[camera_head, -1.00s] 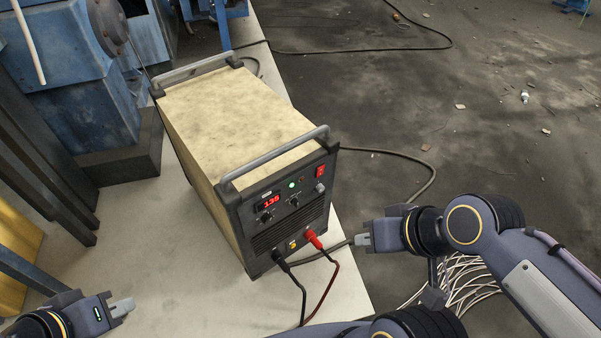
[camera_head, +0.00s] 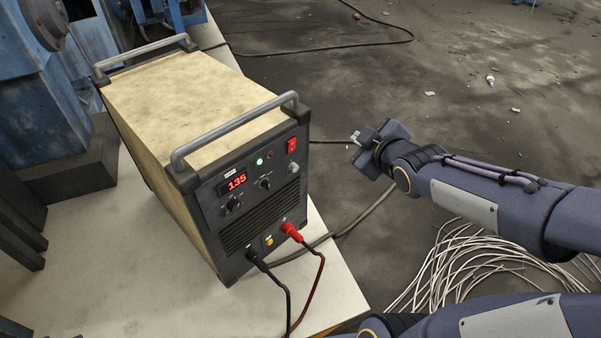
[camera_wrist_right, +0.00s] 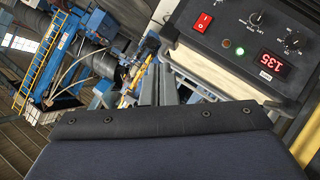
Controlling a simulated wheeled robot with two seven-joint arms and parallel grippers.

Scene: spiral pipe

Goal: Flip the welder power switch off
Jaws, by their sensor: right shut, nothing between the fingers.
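The welder (camera_head: 185,105), a box with a worn cream top and dark front panel, stands on a pale table. Its red power switch (camera_head: 292,146) is at the panel's upper right. The display (camera_head: 232,182) glows red with 135, and a green light (camera_head: 259,161) is lit. My right gripper (camera_head: 356,138) is shut and empty, to the right of the switch and apart from it. In the right wrist view, the switch (camera_wrist_right: 204,23) appears above and right of the gripper's fingers (camera_wrist_right: 158,86). My left gripper is not in view.
Grey handles (camera_head: 235,131) rise over the welder's top. Red and black cables (camera_head: 316,275) hang from its lower front. The pale table (camera_head: 110,265) ends right of the welder. A bundle of white wires (camera_head: 455,265) lies on the floor below my right arm.

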